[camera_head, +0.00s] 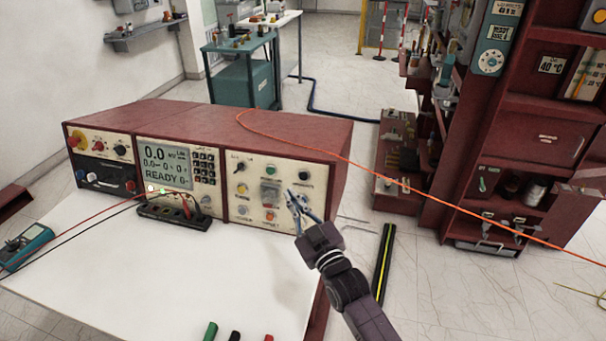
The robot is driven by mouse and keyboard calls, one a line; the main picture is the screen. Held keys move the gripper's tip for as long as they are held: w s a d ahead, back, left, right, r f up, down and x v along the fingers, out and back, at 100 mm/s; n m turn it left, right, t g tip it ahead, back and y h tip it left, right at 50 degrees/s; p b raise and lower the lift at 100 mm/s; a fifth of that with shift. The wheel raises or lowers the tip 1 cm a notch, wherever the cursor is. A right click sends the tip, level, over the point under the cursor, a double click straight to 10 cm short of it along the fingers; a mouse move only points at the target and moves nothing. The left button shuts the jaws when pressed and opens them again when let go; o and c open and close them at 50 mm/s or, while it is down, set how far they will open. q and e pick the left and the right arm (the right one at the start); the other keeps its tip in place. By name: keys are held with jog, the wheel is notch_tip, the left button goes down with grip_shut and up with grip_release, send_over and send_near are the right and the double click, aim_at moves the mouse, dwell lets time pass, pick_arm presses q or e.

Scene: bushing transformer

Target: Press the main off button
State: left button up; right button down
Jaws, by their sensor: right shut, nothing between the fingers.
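The red test console (290,135) stands on the white table, with three cream front panels. Its right panel (258,220) carries a green button (271,170), a yellow button (243,188), an orange-red button (269,215) and dark knobs. The left panel has a red knob on a yellow base (75,140). I cannot read which one is labelled main off. My right gripper (297,198) is shut and empty, in front of the right panel's right side. I cannot tell whether it touches the panel; it hides part of it. My left gripper is not in view.
A display (166,160) reads READY. A dark terminal strip (172,215) with leads and a teal meter (25,243) are on the white table (130,280). An orange cable (370,170) crosses from the console to the right. A red cabinet (535,130) stands right.

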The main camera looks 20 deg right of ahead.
aim_at(304, 176)
dwell(0.3)
jog(key=shift+w+d+f+b, duration=0.35)
jog(key=shift+w+d+b, duration=0.45)
jog(key=shift+w+b, duration=0.3)
jog(key=shift+w+d+f+b, duration=0.35)
jog(key=shift+w+d+b, duration=0.5)
jog(key=shift+w, duration=0.4)
jog(key=shift+w+d+f+b, duration=0.35)
jog(key=shift+w+d+b, duration=0.4)
jog(key=shift+w+b, duration=0.35)
jog(key=shift+w+d, duration=0.1)
jog(key=shift+w, duration=0.15)
jog(key=shift+w+d+f, duration=0.1)
jog(key=shift+w+d, duration=0.05)
jog(key=shift+w, duration=0.05)
